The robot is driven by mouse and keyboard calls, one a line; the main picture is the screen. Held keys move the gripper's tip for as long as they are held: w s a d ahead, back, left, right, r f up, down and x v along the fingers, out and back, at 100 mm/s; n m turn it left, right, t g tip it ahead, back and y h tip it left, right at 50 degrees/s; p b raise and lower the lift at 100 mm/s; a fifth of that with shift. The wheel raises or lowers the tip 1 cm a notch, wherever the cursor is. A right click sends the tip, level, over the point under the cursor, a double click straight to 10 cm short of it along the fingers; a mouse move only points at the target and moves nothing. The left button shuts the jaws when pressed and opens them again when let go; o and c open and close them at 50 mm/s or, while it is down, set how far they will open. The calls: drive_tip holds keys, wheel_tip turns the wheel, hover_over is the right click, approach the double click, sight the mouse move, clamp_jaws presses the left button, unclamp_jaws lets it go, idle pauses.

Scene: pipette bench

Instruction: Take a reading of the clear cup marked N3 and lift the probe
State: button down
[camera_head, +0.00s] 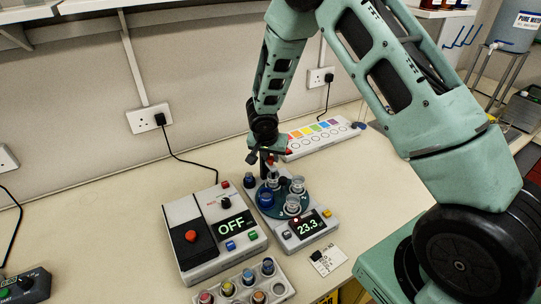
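A meter (287,238) with a lit display reading 23.3 stands mid-bench. Its round blue-green plate (279,212) carries clear cups, one at the right (297,185) and one at the front (292,205), beside a blue one (265,199). Another clear cup (272,181) is at the back, partly under my gripper. Marks on the cups are too small to read, so I cannot tell which is N3. My gripper (265,162) points down just above the back of the plate. Its fingers are small and dark; whether they hold a probe cannot be told.
A box (214,252) with a red knob and a display reading OFF stands left of the meter. A rack (244,289) of colored-cap vials is in front. A strip with colored squares (321,137) lies behind.

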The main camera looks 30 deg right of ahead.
drive_tip(key=shift+w+r, duration=0.1)
drive_tip(key=shift+r, duration=2.7)
drive_tip(key=c, duration=1.6)
unclamp_jaws()
drive_tip(key=shift+o, duration=0.6)
drive_tip(key=shift+r, duration=0.1)
drive_tip(key=b+v, duration=0.4)
drive_tip(key=v, duration=1.3)
drive_tip(key=shift+r+b, duration=0.15)
drive_tip(key=shift+b, duration=0.2)
